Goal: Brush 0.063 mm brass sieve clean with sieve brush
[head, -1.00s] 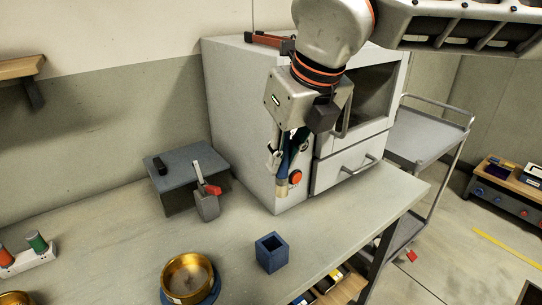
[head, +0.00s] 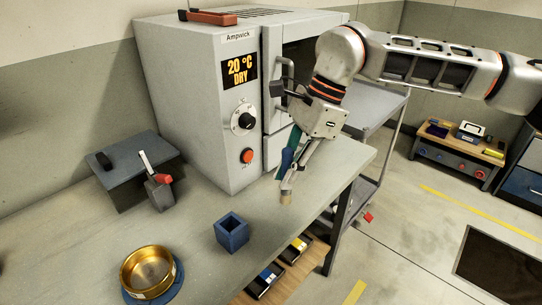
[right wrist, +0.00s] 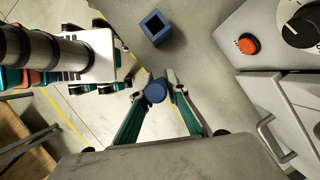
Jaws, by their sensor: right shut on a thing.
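The brass sieve (head: 148,268) sits open side up on a round blue base (head: 171,290) at the bench's lower left in the head view. My right gripper (head: 288,178) points down over the bench's right part, shut on the sieve brush, whose pale bristle end (head: 286,198) hangs below the fingers. In the right wrist view the brush's round blue end (right wrist: 155,92) shows between the fingertips (right wrist: 164,88). The brush is well to the right of the sieve and apart from it.
An empty-looking square blue holder (head: 232,235) stands between sieve and brush. A grey oven (head: 195,100) reading "20 °C DRY" stands behind. A grey block (head: 160,195) with a red-handled tool is behind the sieve. Bench front is clear between sieve and holder.

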